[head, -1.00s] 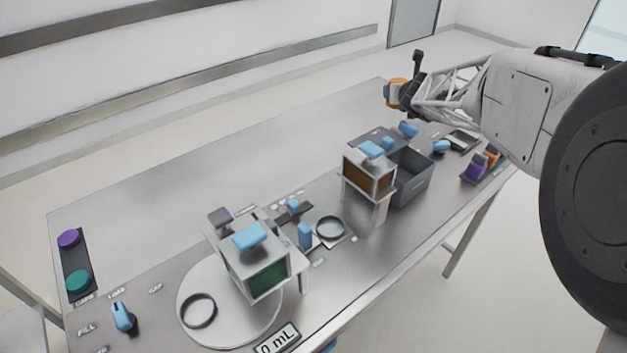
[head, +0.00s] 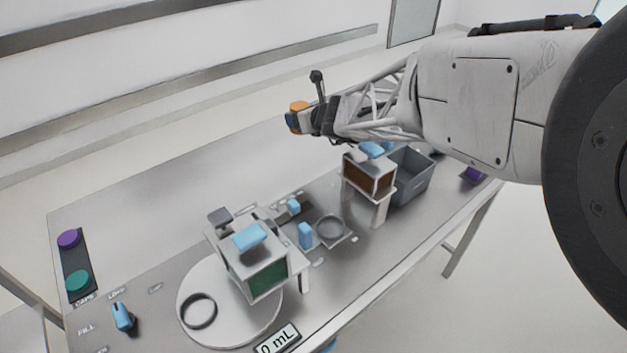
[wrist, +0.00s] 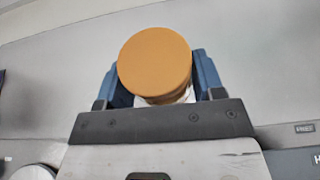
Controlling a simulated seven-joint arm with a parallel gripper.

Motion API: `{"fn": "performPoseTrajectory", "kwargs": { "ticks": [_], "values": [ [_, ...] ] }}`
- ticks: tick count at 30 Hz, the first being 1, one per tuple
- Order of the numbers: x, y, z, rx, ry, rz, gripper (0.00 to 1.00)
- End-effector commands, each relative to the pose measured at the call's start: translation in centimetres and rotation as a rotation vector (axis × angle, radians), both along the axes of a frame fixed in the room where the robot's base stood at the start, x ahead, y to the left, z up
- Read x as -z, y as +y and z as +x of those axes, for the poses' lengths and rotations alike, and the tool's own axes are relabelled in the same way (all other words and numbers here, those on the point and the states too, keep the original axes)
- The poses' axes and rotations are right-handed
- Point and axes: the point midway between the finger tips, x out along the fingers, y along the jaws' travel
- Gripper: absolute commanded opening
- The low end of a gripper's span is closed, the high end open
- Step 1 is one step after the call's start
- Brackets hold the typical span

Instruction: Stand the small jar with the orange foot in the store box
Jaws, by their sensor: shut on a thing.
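My gripper (head: 312,119) is shut on the small jar with the orange foot (head: 298,115), held above the far side of the table. In the wrist view the jar's round orange face (wrist: 155,62) points at the camera between the blue fingers, with a little of a white part below it. The rest of the jar is hidden. A grey open box (head: 414,182), which looks like the store box, stands at the right of the table, to the right of and below my gripper. Its inside looks empty where I can see it.
A stand with a brown-windowed box (head: 369,176) stands just left of the grey box. A larger green-windowed unit (head: 262,279) stands by a round plate (head: 195,335) nearer the front. The back left of the table (head: 170,205) is clear.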

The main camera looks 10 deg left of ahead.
Motion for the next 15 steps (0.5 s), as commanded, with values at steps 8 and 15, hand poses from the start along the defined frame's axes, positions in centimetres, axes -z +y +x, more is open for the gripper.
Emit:
{"fn": "performPoseTrajectory", "kwargs": {
  "ticks": [8,15],
  "values": [
    [1.9,5.1,-4.8,-0.131,0.002,0.000,0.35],
    [3.4,7.8,-8.1,-0.211,0.001,0.000,0.35]
  ]
}}
